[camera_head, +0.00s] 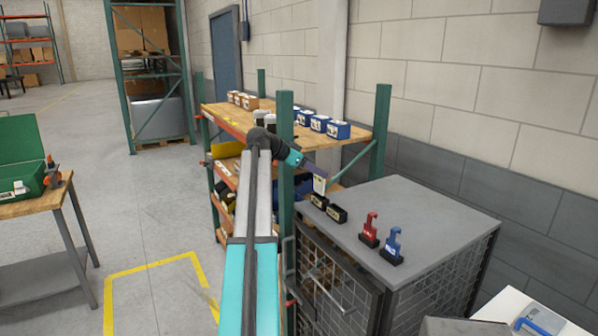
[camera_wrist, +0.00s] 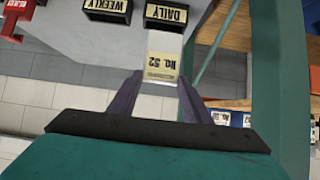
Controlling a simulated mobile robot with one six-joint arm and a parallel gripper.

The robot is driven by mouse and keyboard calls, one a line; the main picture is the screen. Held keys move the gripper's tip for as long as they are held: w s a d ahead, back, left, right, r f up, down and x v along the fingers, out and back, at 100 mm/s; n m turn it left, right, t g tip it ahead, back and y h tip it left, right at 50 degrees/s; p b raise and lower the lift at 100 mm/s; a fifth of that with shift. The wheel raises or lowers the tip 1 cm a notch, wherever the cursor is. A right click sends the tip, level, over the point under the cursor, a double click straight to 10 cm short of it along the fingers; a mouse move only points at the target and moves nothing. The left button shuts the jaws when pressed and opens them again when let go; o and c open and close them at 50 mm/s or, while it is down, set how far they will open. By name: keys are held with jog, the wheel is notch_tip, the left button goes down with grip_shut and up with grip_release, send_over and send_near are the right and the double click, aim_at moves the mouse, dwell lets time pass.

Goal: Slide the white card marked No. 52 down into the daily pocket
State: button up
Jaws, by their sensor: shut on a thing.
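The white card marked No. 52 (camera_head: 319,184) has a pale yellow label and is held between the fingers of my gripper (camera_head: 311,170). In the wrist view the card (camera_wrist: 164,50) points away from the fingertips (camera_wrist: 160,82). Its far end lies over or right at the near edge of the black pocket labelled DAILY (camera_wrist: 166,14). I cannot tell whether the card touches it or is above it. In the head view the daily pocket (camera_head: 319,201) stands on the grey cabinet top, just under the card.
A second black pocket, labelled WEEKLY (camera_wrist: 107,9), stands beside the daily one. A red lockout piece (camera_head: 369,231) and a blue one (camera_head: 393,246) stand further right on the cabinet top (camera_head: 430,212). A green rack post (camera_head: 285,150) and shelf are close to my arm.

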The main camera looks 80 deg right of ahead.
aim_at(318, 181)
jog(key=shift+s, duration=0.3)
jog(key=shift+f, duration=0.5)
jog(key=shift+f, duration=0.4)
jog(key=shift+f+b, duration=1.15)
jog(key=shift+b, duration=0.05)
dwell(0.4)
jog(key=o, duration=1.3)
jog(key=shift+o, duration=0.2)
